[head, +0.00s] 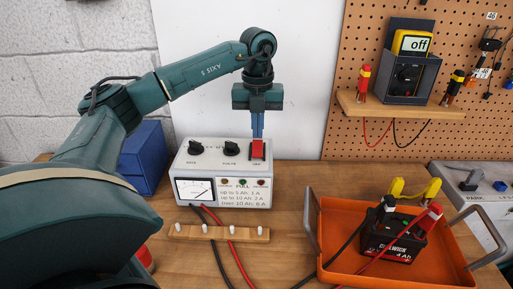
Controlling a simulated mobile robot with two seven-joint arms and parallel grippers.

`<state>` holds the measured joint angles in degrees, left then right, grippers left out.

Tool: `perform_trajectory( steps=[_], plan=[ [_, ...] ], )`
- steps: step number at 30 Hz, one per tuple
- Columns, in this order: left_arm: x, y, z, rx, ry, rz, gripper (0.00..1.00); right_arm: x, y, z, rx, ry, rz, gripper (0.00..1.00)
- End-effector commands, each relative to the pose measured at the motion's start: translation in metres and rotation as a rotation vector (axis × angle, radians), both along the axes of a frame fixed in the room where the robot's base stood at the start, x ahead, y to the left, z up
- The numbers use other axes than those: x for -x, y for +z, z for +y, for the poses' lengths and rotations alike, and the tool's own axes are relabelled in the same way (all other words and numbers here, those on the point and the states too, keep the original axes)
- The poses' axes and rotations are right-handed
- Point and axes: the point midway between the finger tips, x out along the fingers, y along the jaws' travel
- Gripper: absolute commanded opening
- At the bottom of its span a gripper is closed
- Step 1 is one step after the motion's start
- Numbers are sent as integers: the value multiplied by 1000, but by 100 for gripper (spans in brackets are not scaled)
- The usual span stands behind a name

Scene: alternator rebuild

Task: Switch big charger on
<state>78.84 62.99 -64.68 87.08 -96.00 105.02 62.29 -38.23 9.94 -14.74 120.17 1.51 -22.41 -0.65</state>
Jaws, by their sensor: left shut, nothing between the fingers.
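The big charger (224,174) is a pale box on the bench with a needle meter, black knobs, several small lamps and a red rocker switch (258,150) at the right of its top. My left gripper (257,136) points straight down, shut and empty, with its blue fingertips at the red switch. They appear to touch it or hover just above it; I cannot tell which. The switch's setting is unclear. Red and black leads (229,240) run down from the charger's front. My right gripper is not in view.
An orange tray (455,244) with grey handles holds a dark battery (394,236) with red, black and yellow clamps. A wooden strip with pegs (219,233) lies before the charger. A blue box (146,157) stands behind my left arm.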

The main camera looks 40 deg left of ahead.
Motion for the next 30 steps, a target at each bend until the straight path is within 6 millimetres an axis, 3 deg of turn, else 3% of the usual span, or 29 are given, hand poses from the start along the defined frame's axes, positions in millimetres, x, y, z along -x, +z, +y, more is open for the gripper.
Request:
perform_trajectory(
  steps=[30],
  plan=[
    [0,-16,0,0,0,0,0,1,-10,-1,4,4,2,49]
  ],
)
